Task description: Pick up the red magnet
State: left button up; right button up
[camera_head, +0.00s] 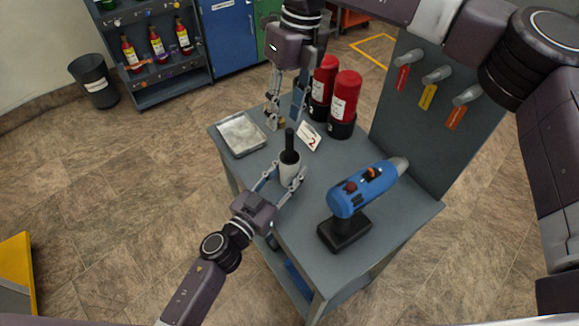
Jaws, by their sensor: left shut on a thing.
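I cannot make out a separate red magnet with certainty; a small red piece (350,187) shows on the blue drill-like tool (366,190). My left gripper (284,181) is shut on a white cup-like holder (288,172) with a dark top and a black handle (289,140) standing up from it. My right gripper (285,115) points down over the far part of the grey table (310,195). Its fingers are apart, with nothing visible between them.
A metal tray (241,134) lies at the table's left corner. A card marked 2 (309,137) stands near two red cylinders (345,96). Coloured tags, including a red tag (402,78), hang on the upright panel (410,140).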

jog(key=s+a+r+m+g+y, duration=0.1)
jog(key=s+a+r+y, duration=0.2)
jog(key=a, duration=0.4)
jog(key=s+a+r+m+y, duration=0.1)
jog(key=s+a+r+y, duration=0.25)
jog(key=a, duration=0.35)
jog(key=s+a+r+m+g+y, duration=0.15)
jog(key=a+y, duration=0.25)
jog(key=a, duration=0.4)
notch_tip(320, 180, up, 16)
jog(key=w+a+r+m+t+y, duration=0.1)
jog(key=w+a+m+t+y, duration=0.15)
jog(key=m+t+y, duration=0.85)
jog(key=w+d+f+m+t+h, duration=0.2)
jog(key=w+d+m+t+h, duration=0.45)
jog(key=m, duration=0.65)
jog(key=m+g+h, duration=0.5)
jog(key=m+h, duration=0.9)
jog(key=h, duration=0.1)
send_near(290, 145)
jog(key=x, duration=0.6)
jog(key=shift+w+d+r, duration=0.1)
jog(key=shift+w+r, duration=0.1)
jog(key=x, duration=0.5)
jog(key=shift+f, duration=0.4)
